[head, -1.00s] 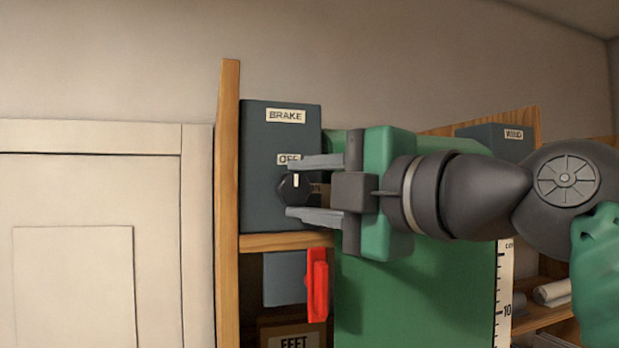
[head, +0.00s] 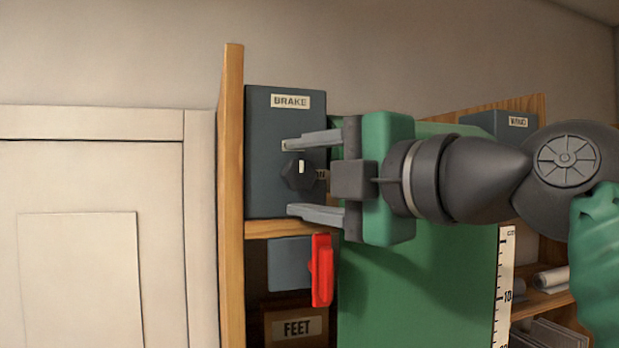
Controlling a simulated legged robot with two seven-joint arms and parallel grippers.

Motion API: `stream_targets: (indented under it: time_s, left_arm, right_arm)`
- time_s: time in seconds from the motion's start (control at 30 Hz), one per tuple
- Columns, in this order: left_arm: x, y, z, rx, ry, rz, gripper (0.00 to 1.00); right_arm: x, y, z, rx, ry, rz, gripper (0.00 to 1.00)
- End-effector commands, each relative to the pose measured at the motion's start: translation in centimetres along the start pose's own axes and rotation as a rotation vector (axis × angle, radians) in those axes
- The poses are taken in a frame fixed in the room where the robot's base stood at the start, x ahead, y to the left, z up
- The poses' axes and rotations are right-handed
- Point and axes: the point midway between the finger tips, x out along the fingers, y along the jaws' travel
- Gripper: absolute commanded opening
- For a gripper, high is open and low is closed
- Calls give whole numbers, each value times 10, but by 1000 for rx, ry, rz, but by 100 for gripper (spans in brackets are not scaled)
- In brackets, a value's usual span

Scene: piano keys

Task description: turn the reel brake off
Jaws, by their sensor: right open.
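The grey brake box (head: 262,125) with the label "BRAKE" (head: 290,101) stands on a wooden shelf at centre left. A dark knob (head: 296,175) with a white pointer mark is on its front; the mark points about straight up. My right gripper (head: 290,178) comes in from the right and is open, one finger above the knob and one below it. I cannot tell whether either finger touches the knob. The upper finger covers most of the "OFF" label above the knob, and another label to the right of the knob is partly hidden. My left gripper is not in view.
A red lever (head: 321,270) on a grey-blue box sits below the shelf. A box labelled "FEET" (head: 297,327) is under it. A green panel (head: 420,285) fills the middle, with a measuring scale (head: 501,290) at its right. A wooden post (head: 232,190) borders the brake box on the left.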

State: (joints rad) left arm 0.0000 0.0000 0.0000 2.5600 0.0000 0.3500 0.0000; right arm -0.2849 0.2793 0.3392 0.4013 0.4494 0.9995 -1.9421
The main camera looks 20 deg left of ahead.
Motion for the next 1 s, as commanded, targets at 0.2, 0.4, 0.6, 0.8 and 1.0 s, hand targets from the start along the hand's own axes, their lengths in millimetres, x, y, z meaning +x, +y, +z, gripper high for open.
stream_targets:
  time_s: [0.2,0.4,0.6,0.8,1.0]
  left_arm:
    - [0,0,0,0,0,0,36]
    - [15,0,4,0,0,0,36]
    - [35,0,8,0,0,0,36]
    - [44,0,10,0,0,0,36]
    - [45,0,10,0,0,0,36]
  right_arm:
    - [-1,0,1,0,-1,2,58]
    - [-26,-3,1,-3,-6,5,58]
    - [-84,-4,2,-4,-10,4,58]
    - [-138,-2,1,-3,-7,2,58]
    - [-163,-2,1,0,-3,-1,58]
